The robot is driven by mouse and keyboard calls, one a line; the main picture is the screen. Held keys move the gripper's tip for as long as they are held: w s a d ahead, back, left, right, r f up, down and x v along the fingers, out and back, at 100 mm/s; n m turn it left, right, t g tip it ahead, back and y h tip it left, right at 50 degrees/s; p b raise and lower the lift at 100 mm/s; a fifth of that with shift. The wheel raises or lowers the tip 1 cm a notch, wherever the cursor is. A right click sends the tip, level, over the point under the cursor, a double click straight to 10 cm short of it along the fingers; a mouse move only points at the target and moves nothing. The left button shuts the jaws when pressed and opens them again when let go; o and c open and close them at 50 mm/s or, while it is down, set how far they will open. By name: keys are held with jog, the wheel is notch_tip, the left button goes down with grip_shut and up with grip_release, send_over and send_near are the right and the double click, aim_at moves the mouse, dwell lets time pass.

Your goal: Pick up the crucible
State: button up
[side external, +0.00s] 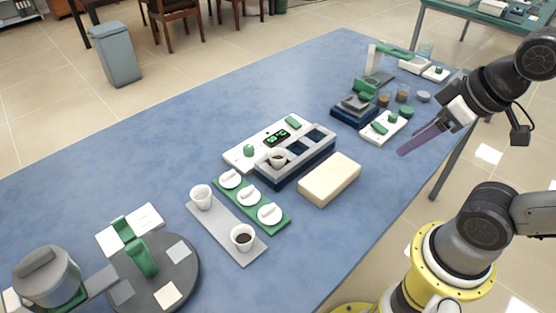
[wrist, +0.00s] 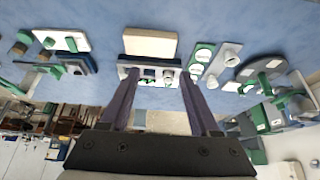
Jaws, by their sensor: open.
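Several white cup-shaped crucibles show in the side view. One crucible (side external: 201,198) stands upright at the far end of a grey plate (side external: 220,228), and another crucible (side external: 242,238) with dark contents stands at its near end. A third crucible (side external: 278,159) sits in an opening of the white-and-dark-blue furnace block (side external: 322,153). I cannot tell which one is meant. My gripper (side external: 403,151) is open and empty, in the air to the right of the furnace block and well apart from the crucibles. Its two purple fingers (wrist: 159,78) are spread in the wrist view.
A green tray (side external: 282,222) with white lids lies between plate and furnace. A cream block (side external: 330,180) lies beside the furnace. A round dark turntable (side external: 190,284) stands front left; a balance and jars stand far right. The blue table (side external: 110,180) is clear at left.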

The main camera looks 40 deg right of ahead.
jog(key=o, duration=0.4)
